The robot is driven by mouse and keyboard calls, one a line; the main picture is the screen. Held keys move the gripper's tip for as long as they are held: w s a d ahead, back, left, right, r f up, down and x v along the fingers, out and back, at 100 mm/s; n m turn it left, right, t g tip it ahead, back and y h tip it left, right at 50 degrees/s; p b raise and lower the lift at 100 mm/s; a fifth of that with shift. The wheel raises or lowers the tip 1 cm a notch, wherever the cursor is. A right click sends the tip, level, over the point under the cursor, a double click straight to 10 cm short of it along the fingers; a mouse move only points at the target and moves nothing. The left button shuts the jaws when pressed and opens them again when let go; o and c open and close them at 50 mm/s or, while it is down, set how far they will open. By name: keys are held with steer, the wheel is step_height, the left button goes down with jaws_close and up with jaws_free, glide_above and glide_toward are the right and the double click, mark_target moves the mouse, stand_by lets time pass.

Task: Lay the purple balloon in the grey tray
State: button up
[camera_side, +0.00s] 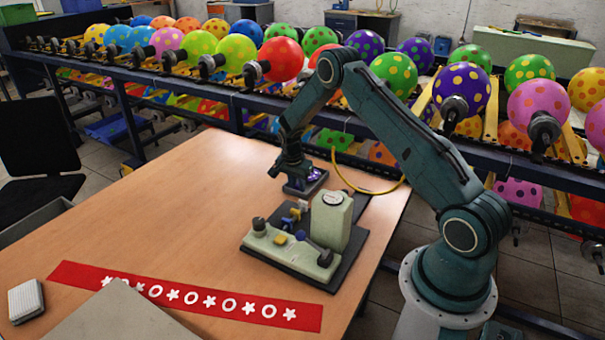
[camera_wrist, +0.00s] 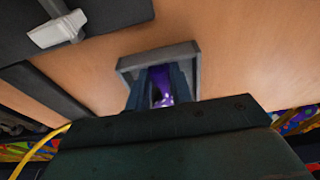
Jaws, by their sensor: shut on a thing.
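The purple balloon (camera_wrist: 159,82) shows in the wrist view between the two fingers of my gripper (camera_wrist: 160,100), with small pale marks on it. My gripper is shut on it. The small grey tray (camera_wrist: 160,57) surrounds the fingertips and the balloon in that view. In the side view my gripper (camera_side: 299,178) points down at the grey tray (camera_side: 290,190) on the table, and a bit of purple (camera_side: 314,174) shows at the tray. The fingers hide part of the balloon, and I cannot tell whether it touches the tray floor.
A pale green printing device (camera_side: 290,245) stands on a dark base just in front of the tray. A red strip (camera_side: 190,298) with white stars and rings lies at the table's front. Racks of inflated balloons (camera_side: 235,52) stand behind. The table's left middle (camera_side: 160,205) is clear.

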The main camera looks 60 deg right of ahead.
steer(key=o, duration=1)
steer(key=shift+r, duration=0.1)
steer(key=shift+a+r, duration=0.45)
steer(key=shift+r, duration=1.8)
steer(key=shift+a+r, duration=0.5)
steer(key=shift+r, duration=1.7)
steer(key=shift+a+r, duration=0.45)
steer(key=shift+r, duration=1.8)
steer(key=shift+r, duration=0.1)
